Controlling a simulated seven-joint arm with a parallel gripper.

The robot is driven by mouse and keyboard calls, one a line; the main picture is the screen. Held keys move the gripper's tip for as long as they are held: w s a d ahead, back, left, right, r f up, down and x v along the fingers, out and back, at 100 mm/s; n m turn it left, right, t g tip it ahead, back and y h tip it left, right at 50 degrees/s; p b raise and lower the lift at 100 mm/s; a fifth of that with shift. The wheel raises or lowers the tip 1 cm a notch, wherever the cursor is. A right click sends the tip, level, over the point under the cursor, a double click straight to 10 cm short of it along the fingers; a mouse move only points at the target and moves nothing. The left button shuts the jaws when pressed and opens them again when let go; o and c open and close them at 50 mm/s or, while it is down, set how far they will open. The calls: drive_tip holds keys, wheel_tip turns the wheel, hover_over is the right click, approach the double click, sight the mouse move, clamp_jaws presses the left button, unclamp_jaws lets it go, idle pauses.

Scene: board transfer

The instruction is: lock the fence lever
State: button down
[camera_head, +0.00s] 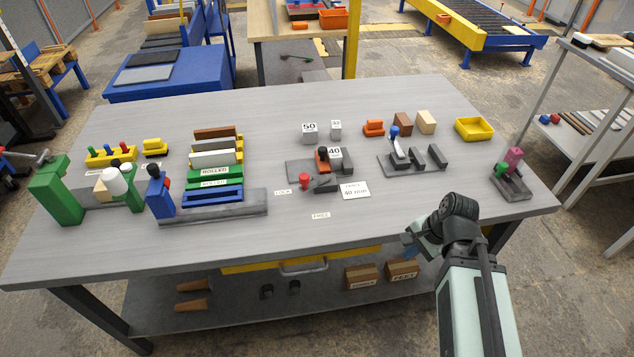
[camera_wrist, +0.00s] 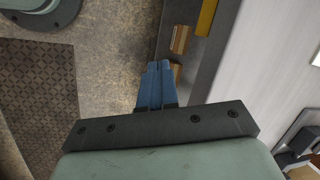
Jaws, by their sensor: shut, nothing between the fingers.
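The fence lever's red knob (camera_head: 305,178) shows at the front of a dark grey fixture (camera_head: 325,184) near the middle of the table. A LOCK label (camera_head: 282,191) lies just left of the knob, and a FREE label (camera_head: 320,215) lies in front of it. I cannot tell the lever's exact angle. A white card reading 40 mm (camera_head: 356,191) stands right of the fixture. My gripper (camera_head: 409,243) is at the table's front edge, right of and well apart from the lever. Its blue fingers (camera_wrist: 157,66) are shut and empty in the wrist view, which does not show the lever.
Blocks marked 50 (camera_head: 310,132) and 40 (camera_head: 335,153) stand around the fixture. A blue-knobbed fixture (camera_head: 412,164) and a yellow tray (camera_head: 474,129) are to the right. Green and blue fixtures fill the left. The table's front middle is clear. Boxes (camera_head: 361,276) sit on the lower shelf.

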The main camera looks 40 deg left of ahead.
sight(304, 177)
drive_tip(key=s+a+r+n+t+y, duration=0.25)
drive_tip(key=a+r+y, duration=0.35)
drive_tip(key=a+r, duration=1.1)
drive_tip(key=shift+n+g, duration=0.35)
drive_tip(key=x, duration=1.1)
drive_tip(key=shift+s, duration=0.1)
drive_tip(key=shift+a, duration=1.85)
drive_tip(key=shift+a+m+t, duration=0.8)
drive_tip(key=shift+m+t, duration=0.1)
drive_tip(key=shift+m, duration=0.2)
drive_tip(key=shift+a+r+h, duration=0.1)
drive_tip(key=shift+a+h, duration=0.2)
drive_tip(key=shift+a, duration=0.55)
drive_tip(key=shift+r, duration=0.1)
